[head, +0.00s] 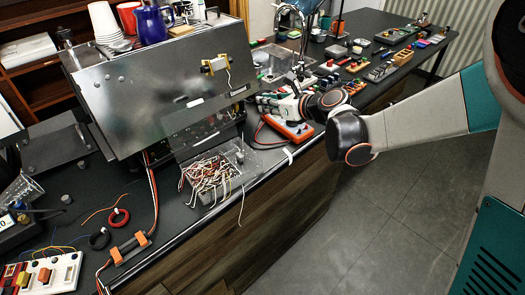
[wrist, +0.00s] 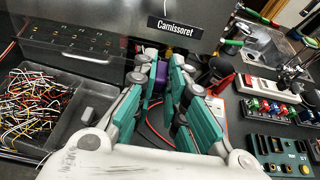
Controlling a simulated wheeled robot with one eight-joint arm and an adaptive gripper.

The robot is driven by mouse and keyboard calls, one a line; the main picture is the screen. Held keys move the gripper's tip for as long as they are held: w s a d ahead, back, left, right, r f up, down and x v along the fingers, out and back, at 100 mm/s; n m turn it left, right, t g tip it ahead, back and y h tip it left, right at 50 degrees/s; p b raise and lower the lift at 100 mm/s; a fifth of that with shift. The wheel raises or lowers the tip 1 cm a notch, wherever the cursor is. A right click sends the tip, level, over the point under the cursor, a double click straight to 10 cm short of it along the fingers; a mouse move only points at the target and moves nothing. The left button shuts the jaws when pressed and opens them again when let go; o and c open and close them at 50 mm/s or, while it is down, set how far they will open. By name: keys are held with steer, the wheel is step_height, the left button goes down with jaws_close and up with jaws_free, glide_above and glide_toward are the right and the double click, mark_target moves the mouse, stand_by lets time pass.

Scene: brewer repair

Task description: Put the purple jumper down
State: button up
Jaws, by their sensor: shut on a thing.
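The purple jumper (wrist: 159,76) is a small purple block between my fingertips in the wrist view. My gripper (wrist: 158,84) has its teal-padded fingers shut on it, and the fingers hide part of it. In the head view my gripper (head: 266,102) is over the counter, just right of the brewer's metal housing. I cannot make out the jumper in the head view. I cannot tell whether it touches anything beneath or behind it.
The brewer's metal panel (head: 160,88) stands close to my gripper. A clear tray of loose wires (head: 214,177) lies on the counter's front part. An orange device (head: 289,128) with red cables lies near my gripper. Several small parts crowd the counter (head: 345,20) farther back.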

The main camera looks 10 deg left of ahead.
mark_target(267, 151)
step_height(267, 151, down, 16)
steer(key=b, duration=0.5)
steer(key=shift+f, duration=0.15)
steer(key=o, duration=0.4)
steer(key=shift+f, duration=0.1)
steer(key=shift+c, duration=0.2)
steer(key=o, duration=0.4)
